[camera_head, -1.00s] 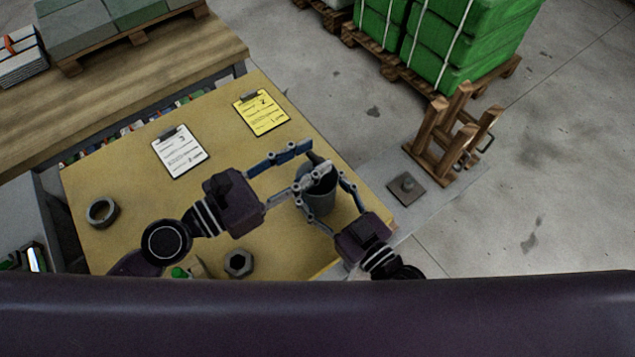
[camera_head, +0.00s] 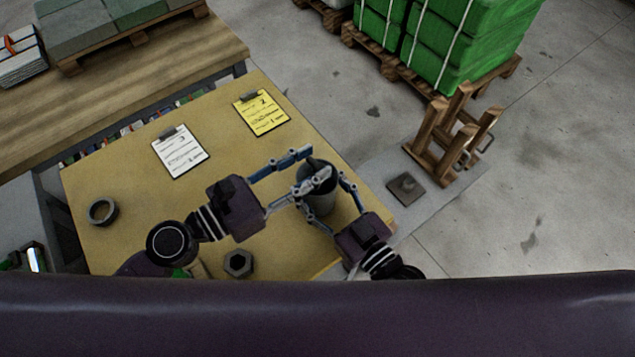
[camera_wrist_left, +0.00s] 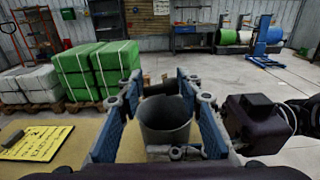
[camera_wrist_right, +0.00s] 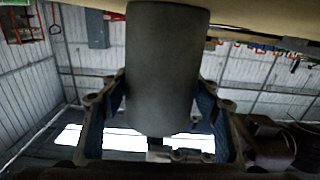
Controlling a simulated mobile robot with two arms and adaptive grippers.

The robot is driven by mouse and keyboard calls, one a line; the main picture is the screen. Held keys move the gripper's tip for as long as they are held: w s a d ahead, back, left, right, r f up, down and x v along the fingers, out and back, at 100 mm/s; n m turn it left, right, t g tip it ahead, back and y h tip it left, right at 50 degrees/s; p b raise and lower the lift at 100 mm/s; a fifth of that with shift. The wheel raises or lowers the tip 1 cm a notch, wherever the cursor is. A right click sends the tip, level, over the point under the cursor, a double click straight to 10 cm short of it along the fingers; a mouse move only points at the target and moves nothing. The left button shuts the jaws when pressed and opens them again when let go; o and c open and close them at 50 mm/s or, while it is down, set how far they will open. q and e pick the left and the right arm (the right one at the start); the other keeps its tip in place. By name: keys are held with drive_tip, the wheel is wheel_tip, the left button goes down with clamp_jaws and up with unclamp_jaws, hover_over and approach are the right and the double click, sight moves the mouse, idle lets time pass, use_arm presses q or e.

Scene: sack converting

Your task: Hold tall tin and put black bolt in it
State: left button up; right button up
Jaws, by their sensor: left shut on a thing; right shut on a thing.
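The tall tin (camera_head: 319,200) is a grey, open-topped cylinder at the right edge of the yellow table. My right gripper (camera_head: 323,188) is shut around its sides; the tin also fills the middle of the right wrist view (camera_wrist_right: 163,65). My left gripper (camera_head: 317,163) is above the tin's mouth, shut on the black bolt (camera_head: 313,160), which is partly hidden by the fingers. In the left wrist view the dark bolt (camera_wrist_left: 160,88) lies between the fingertips at the tin's far rim, and the tin (camera_wrist_left: 165,122) gapes below. I cannot tell whether the bolt's end is inside the rim.
A large nut (camera_head: 238,263) and a dark ring (camera_head: 102,211) lie on the yellow table (camera_head: 120,180). A white clipboard (camera_head: 181,153) and a yellow clipboard (camera_head: 261,113) lie farther back. A wooden stand (camera_head: 452,140) is on the floor to the right.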

use_arm(q)
drive_tip(key=shift+f, duration=1.35)
idle(0.3)
drive_tip(key=o, duration=0.9)
drive_tip(key=shift+o, duration=0.5)
drive_tip(key=o, duration=0.5)
drive_tip(key=shift+a, duration=0.1)
drive_tip(key=v, duration=1.2)
